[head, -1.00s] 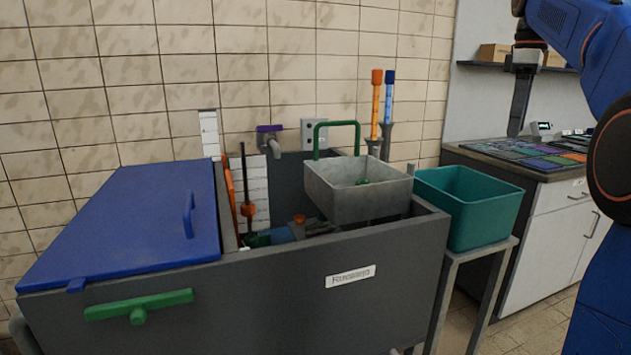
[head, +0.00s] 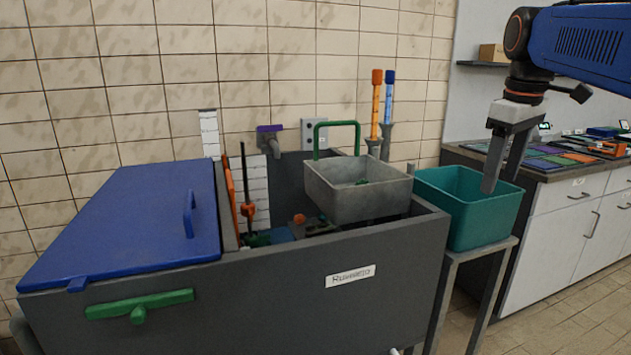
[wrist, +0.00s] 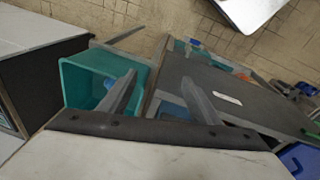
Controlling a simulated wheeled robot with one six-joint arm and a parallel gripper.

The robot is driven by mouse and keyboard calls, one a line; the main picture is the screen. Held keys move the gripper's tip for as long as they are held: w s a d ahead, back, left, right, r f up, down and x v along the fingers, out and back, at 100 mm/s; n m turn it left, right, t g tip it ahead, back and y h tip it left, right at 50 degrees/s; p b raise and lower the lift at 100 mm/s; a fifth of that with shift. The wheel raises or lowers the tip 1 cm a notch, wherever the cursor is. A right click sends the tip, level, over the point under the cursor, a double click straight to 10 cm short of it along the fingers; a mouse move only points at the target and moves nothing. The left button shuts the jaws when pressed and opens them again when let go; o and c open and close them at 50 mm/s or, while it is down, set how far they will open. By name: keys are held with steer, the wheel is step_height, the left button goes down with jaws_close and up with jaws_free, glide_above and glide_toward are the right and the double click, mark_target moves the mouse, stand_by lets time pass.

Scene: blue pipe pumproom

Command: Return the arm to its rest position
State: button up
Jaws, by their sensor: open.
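My gripper (head: 501,182) hangs from my blue arm at the right of the head view, fingers pointing down. It is open, with nothing between its fingers. In the head view it overlaps the right part of the teal bin (head: 452,232); whether the fingertips are above or in front of it I cannot tell. In the wrist view my gripper (wrist: 159,78) shows its two grey fingers apart, the left one over the teal bin (wrist: 72,84) and the right one over the dark tank (wrist: 178,66).
The dark grey tank (head: 270,300) has a blue lid (head: 130,225) and a grey basin (head: 340,200) with a green handle. The bin stands on a metal stand. A counter (head: 560,205) with coloured panels is at the right. Open floor (head: 545,315) shows at lower right.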

steer(key=s+a+f+m+t, duration=0.1)
steer(key=s+a+f+m, duration=0.2)
steer(key=s+f, duration=0.7)
steer(key=s+a+f+m+t, duration=0.2)
steer(key=s+a+f, duration=0.3)
steer(key=s+f, duration=0.5)
step_height(320, 180, down, 8)
steer(key=shift+s+f+m, duration=0.15)
steer(key=shift+f+m, duration=0.05)
steer(key=shift+m, duration=0.4)
